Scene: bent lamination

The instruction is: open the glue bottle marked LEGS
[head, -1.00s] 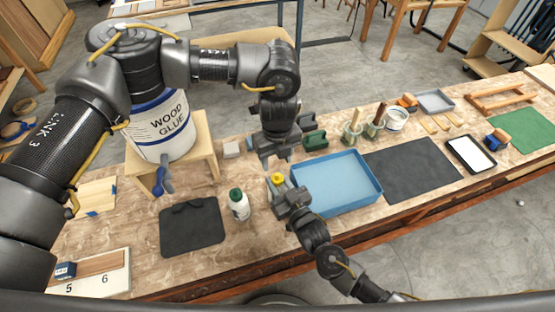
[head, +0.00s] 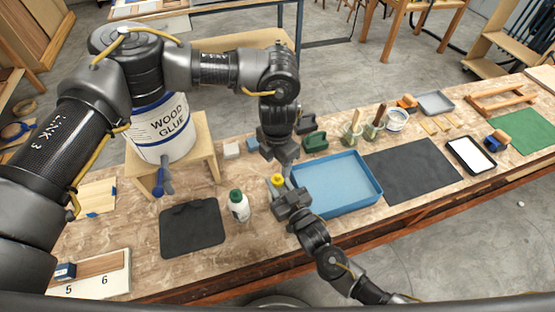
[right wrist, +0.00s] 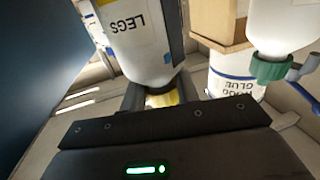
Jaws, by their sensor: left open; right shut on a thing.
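The glue bottle marked LEGS (right wrist: 140,35) fills the upper middle of the right wrist view, where things appear upside down. Its yellow cap (right wrist: 162,98) is on and lies close by my right gripper's fingers. In the head view the yellow cap (head: 277,180) shows just beyond my right gripper (head: 284,190), and the bottle's body is mostly hidden. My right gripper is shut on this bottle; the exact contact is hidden. My left gripper (head: 281,156) is open, pointing down, just above the cap. No clear contact shows between it and the cap.
A green-capped bottle (head: 238,206) stands to the left, beside a dark mat (head: 192,230). A blue tray (head: 340,183) lies close on the right. A large WOOD GLUE bucket (head: 163,130) stands on a wooden stand (head: 207,150) at the back left.

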